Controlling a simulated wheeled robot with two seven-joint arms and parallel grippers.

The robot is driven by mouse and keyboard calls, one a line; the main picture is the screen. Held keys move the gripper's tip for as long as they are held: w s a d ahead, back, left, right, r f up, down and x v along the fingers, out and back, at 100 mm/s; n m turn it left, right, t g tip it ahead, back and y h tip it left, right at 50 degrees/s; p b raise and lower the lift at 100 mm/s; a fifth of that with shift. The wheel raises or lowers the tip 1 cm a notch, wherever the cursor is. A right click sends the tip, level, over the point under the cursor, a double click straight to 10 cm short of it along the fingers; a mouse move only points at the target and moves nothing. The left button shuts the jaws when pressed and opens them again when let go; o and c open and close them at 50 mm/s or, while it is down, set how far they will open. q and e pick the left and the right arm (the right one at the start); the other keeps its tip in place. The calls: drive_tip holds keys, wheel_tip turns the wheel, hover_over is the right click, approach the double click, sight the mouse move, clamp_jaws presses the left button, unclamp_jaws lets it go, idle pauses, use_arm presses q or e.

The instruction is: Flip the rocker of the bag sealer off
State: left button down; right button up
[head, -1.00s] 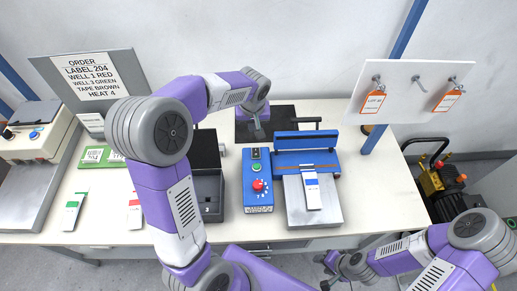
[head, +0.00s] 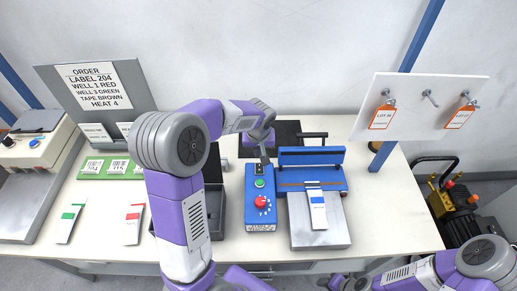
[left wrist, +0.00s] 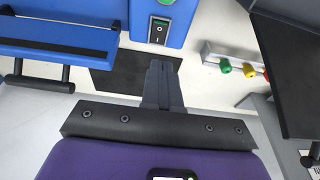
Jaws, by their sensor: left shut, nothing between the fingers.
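The bag sealer (head: 311,157) has a blue bar and a grey plate. Its blue control box (head: 261,219) stands to its left, with a green button (head: 260,183) and a red knob (head: 260,202). In the left wrist view the black rocker (left wrist: 158,31) sits on the blue box, below a green-lit element. My left gripper (head: 264,159) is shut and empty at the box's far end, covering part of the rocker area in the head view. Its fingertips (left wrist: 165,62) appear just short of the rocker; contact is not clear. My right gripper (head: 335,284) is partly cut off at the bottom edge.
A white card with a blue stripe (head: 317,212) lies on the sealer plate. Dark bins (head: 216,210) stand left of the control box, partly behind my left arm. A white board (head: 425,105) with orange tags stands at right. The table right of the sealer is clear.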

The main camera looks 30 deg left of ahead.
sight(258, 170)
use_arm(q)
drive_tip(key=x, duration=0.5)
drive_tip(key=s+x, duration=0.1)
drive_tip(key=x, duration=0.2)
drive_tip(key=shift+d+f+b, duration=0.15)
drive_tip(key=shift+d+b, duration=0.15)
drive_tip(key=shift+b, duration=0.1)
drive_tip(key=shift+f, duration=0.6)
drive_tip(key=shift+d, duration=0.1)
drive_tip(key=shift+s+d+f+b, duration=0.15)
drive_tip(key=shift+s+f+b, duration=0.15)
drive_tip(key=shift+f+b, duration=0.6)
drive_tip(key=shift+r, duration=0.45)
drive_tip(key=shift+w, duration=0.15)
drive_tip(key=shift+w+a+r, duration=0.25)
drive_tip(key=shift+w+a, duration=0.2)
drive_tip(key=shift+w, duration=0.1)
